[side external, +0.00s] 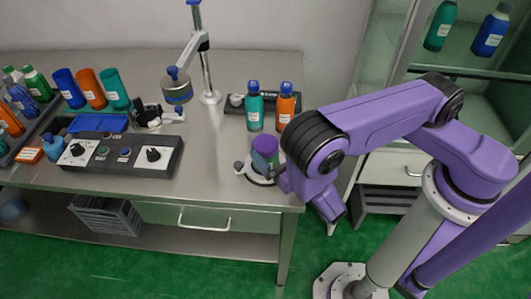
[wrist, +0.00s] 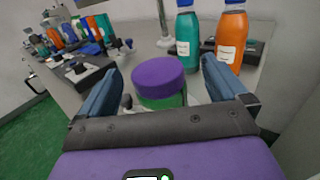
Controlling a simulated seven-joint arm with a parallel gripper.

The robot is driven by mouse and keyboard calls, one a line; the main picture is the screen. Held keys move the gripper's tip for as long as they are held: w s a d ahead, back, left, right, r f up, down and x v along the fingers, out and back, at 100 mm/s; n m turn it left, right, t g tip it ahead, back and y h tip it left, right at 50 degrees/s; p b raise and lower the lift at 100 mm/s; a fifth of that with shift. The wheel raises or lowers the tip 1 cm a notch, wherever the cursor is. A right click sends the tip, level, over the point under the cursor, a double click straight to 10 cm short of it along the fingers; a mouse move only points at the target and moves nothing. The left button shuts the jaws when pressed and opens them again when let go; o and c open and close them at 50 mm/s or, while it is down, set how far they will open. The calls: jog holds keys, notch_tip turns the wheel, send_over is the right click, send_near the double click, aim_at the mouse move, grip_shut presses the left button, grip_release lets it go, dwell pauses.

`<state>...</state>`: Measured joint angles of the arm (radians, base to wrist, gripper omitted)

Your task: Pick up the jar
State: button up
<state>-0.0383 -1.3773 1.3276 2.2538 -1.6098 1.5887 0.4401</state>
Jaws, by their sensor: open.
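The jar (side external: 265,152) has a purple lid and a green body. It stands upright near the front right corner of the steel bench, on a round light fixture (side external: 246,173). In the wrist view the jar (wrist: 159,80) appears between the two blue-grey fingers of my gripper (wrist: 162,78), with a gap on each side. The fingers are open and hold nothing. In the side view my gripper (side external: 284,180) is low, close to the jar's right side, and mostly hidden by my arm. The lower part of the jar is hidden in the wrist view.
A teal bottle (side external: 254,109) and an orange bottle (side external: 285,107) stand close behind the jar. A metal post with an arm (side external: 207,75) rises further left. A control box (side external: 120,154) and several bottles fill the left side. The bench front between box and jar is clear.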

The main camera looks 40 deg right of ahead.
aim_at(261, 138)
jog(key=shift+w+f, duration=0.2)
jog(key=shift+w, duration=1.25)
jog(key=shift+w+f, duration=0.15)
jog(key=shift+w, duration=1.3)
jog(key=c, duration=1.2)
jog(key=shift+r, duration=0.15)
